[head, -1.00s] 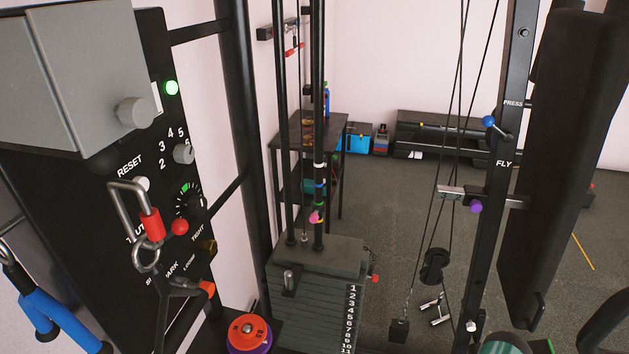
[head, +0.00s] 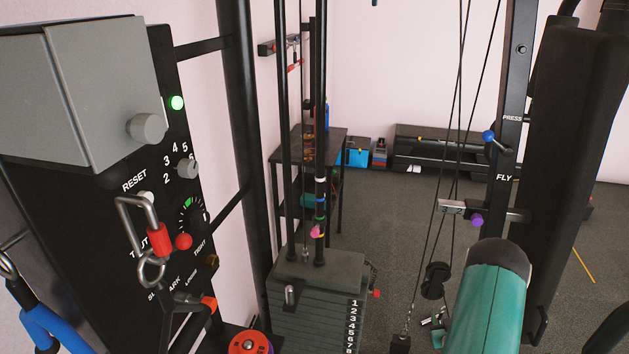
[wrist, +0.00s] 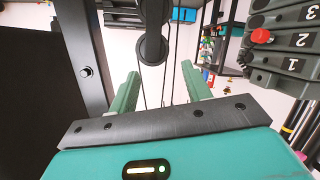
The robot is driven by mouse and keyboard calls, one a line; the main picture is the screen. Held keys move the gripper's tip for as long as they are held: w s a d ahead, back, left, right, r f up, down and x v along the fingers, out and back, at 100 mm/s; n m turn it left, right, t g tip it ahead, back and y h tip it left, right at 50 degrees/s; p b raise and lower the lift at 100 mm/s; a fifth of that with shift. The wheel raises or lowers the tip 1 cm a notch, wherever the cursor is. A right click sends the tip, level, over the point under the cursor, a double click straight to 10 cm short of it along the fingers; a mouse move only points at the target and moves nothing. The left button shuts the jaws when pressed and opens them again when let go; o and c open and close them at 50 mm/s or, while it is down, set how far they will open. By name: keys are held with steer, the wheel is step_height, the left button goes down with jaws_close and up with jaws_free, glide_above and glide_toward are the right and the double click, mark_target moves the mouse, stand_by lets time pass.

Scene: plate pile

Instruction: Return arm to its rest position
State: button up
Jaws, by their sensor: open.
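My gripper (wrist: 160,97) shows in the wrist view, with two green fingers set wide apart and nothing between them. Cables and a black pulley (wrist: 153,48) lie beyond the fingers. In the head view a teal part of my arm rises at the bottom right, and the fingers are not visible there. The numbered weight stack (head: 318,290) stands left of the arm in the head view. It also shows at the upper right of the wrist view (wrist: 285,60), with a red pin knob (wrist: 262,36).
A black control panel (head: 150,215) with a grey box (head: 85,95), red carabiner and green light stands at left. Open floor (head: 400,215) lies behind the cables.

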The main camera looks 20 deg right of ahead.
steer(key=w+a+r+g+y, duration=0.1)
steer(key=w+a+r, duration=0.25)
steer(key=r, duration=0.45)
steer(key=w+a+r+g, duration=0.1)
steer(key=w+a+r, duration=0.2)
steer(key=a+r, duration=0.35)
steer(key=w+a+r+y, duration=0.1)
steer(key=w+a+r, duration=0.15)
steer(key=r, duration=0.75)
steer(key=s+a+r+g+y, duration=0.1)
steer(key=s+a+r, duration=0.3)
steer(key=a+r, duration=0.4)
steer(key=s+a+r+g+y, duration=0.1)
steer(key=s+a+r+g, duration=0.1)
steer(key=s+a+r, duration=0.6)
steer(key=s+a+r+n+g+y, duration=0.1)
steer(key=s+a+g+y, duration=0.1)
steer(key=s+a, duration=1.1)
steer(key=shift+a+r+n+y, duration=0.3)
steer(key=shift+a+r+n, duration=0.05)
steer(key=shift+a+n, duration=0.1)
steer(key=shift+c, duration=1.4)
